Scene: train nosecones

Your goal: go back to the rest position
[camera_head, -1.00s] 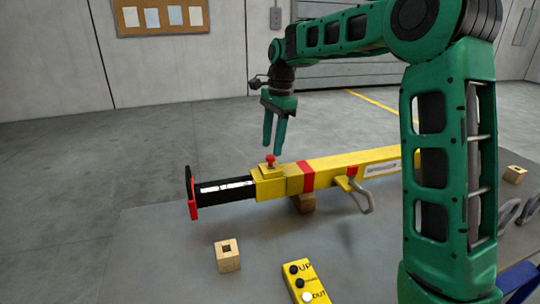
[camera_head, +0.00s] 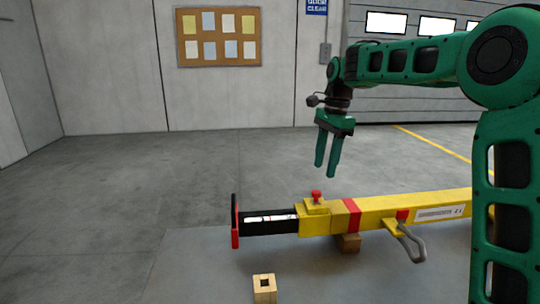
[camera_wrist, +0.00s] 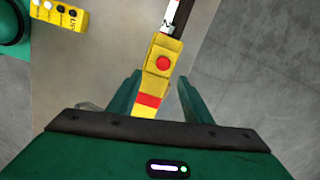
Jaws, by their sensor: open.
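My gripper (camera_head: 328,154) is open and empty, with its two green fingers pointing down. It is in the air above a long yellow tool (camera_head: 375,212) that has a red band, a black end section and a red button (camera_head: 316,195) on top. In the wrist view the red button (camera_wrist: 163,64) shows on the yellow block, beyond and roughly between the spread fingers (camera_wrist: 158,88). The gripper and the button are apart. My green arm covers the tool's right end in the head view.
A wooden block (camera_head: 264,288) with a square hole stands at the front. Another wooden block (camera_head: 347,243) is under the tool. A grey handle (camera_head: 411,242) sticks out from the tool. A yellow button box (camera_wrist: 62,12) shows in the wrist view. A notice board (camera_head: 218,37) hangs behind.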

